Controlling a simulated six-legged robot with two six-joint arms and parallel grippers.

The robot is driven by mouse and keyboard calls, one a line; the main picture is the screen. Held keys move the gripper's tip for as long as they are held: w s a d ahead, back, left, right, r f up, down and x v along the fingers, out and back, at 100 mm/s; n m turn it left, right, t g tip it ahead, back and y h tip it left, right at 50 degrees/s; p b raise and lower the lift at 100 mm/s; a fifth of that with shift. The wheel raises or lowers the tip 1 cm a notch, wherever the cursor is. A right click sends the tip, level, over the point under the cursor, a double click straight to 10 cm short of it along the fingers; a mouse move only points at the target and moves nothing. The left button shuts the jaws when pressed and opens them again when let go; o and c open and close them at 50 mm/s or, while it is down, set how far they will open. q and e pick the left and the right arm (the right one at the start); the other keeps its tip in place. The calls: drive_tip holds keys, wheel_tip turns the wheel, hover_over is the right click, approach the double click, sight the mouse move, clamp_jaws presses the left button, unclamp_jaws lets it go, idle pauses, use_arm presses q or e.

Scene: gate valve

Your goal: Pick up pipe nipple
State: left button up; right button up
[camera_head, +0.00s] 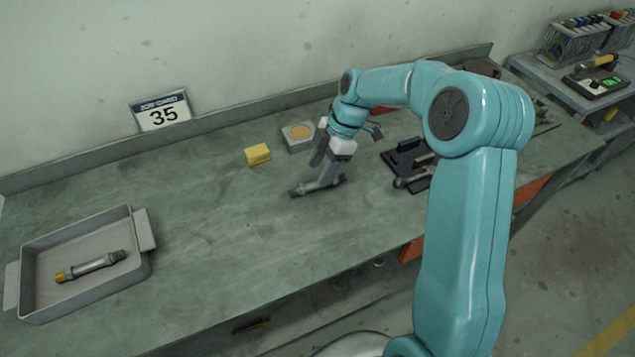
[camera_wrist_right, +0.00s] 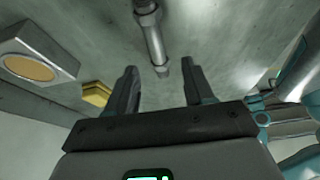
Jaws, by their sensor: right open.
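A grey pipe nipple (camera_head: 302,189) with thicker ends lies on the workbench, below my right gripper (camera_head: 324,168). The gripper's fingers point down at it and cover part of it in the head view. In the right wrist view the pipe nipple (camera_wrist_right: 154,42) lies beyond the two spread fingers, its near end in line with the gap between the fingertips (camera_wrist_right: 161,72). My right gripper is open with nothing held. Whether a finger touches the pipe cannot be told. My left gripper is not in view.
A grey tray (camera_head: 141,266) at the left holds another pipe piece (camera_head: 92,267) with a yellow end. A yellow block (camera_head: 257,154) and a grey box with a round tan top (camera_head: 299,136) stand behind the gripper. A dark holder with tools (camera_head: 405,160) lies to the right.

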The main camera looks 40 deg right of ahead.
sight(313, 183)
drive_tip(key=x, duration=0.2)
drive_tip(key=p+x, duration=0.1)
drive_tip(key=x, duration=0.1)
drive_tip(key=shift+w+a+f, duration=0.1)
drive_tip(key=shift+w, duration=0.15)
drive_tip(key=shift+a+f, duration=0.15)
drive_tip(key=shift+f, duration=0.3)
drive_tip(key=shift+s, duration=0.1)
clamp_jaws()
